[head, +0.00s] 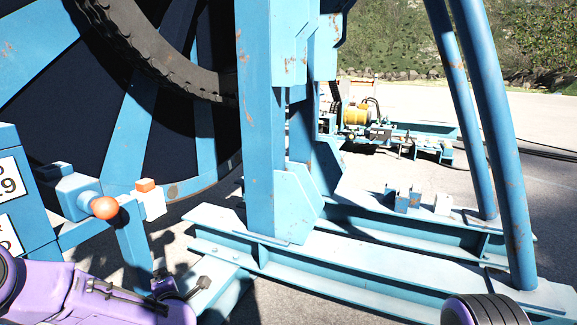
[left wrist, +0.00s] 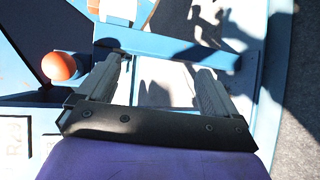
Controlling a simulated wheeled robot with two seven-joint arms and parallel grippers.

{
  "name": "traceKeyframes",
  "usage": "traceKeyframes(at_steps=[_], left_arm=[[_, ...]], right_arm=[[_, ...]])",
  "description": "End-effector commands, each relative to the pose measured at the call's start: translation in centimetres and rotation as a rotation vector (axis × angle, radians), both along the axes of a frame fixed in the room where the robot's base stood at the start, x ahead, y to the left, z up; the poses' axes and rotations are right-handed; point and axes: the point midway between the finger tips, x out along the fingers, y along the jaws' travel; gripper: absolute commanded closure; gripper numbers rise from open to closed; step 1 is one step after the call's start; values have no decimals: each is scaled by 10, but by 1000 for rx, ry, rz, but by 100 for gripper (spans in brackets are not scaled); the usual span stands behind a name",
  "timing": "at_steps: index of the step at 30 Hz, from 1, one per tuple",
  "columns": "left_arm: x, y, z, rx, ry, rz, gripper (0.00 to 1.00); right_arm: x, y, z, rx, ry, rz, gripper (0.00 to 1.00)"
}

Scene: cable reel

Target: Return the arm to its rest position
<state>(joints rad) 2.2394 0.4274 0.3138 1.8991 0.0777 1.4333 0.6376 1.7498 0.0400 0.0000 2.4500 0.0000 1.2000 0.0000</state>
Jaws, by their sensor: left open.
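My left arm comes in at the lower left of the head view. Its gripper (head: 185,287) is low in front of the blue reel frame, below and right of the orange ball knob (head: 105,207). In the left wrist view the two fingers of the left gripper (left wrist: 160,70) stand apart with nothing held between them. The orange knob (left wrist: 58,67) is outside the fingers, to their left, and apart from them. My right gripper is not seen.
A large blue reel (head: 130,125) with a dark rim stands at the left. A blue post (head: 257,120) and base beams (head: 340,262) fill the middle. A blue panel (head: 25,185) stands at the left edge. Open paved ground (head: 430,100) lies behind.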

Motion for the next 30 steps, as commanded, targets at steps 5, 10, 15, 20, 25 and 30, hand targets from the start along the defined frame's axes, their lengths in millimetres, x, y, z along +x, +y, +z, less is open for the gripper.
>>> traceKeyframes(at_steps=[5, 10, 15, 20, 25, 30], left_arm=[[-111, -40, -113, 440, 575, -411, 7], [-251, -45, -176, 698, 1006, -789, 7], [-365, -30, -187, 754, 1275, -993, 7], [-406, -24, -188, 768, 1372, -1056, 7], [-408, -24, -192, 762, 1375, -1055, 7], [-407, -24, -192, 761, 1372, -1053, 7]], right_arm=[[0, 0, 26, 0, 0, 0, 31], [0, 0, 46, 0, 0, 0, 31], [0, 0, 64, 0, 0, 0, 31], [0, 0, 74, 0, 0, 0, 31], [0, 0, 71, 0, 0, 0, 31], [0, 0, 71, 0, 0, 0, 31]])
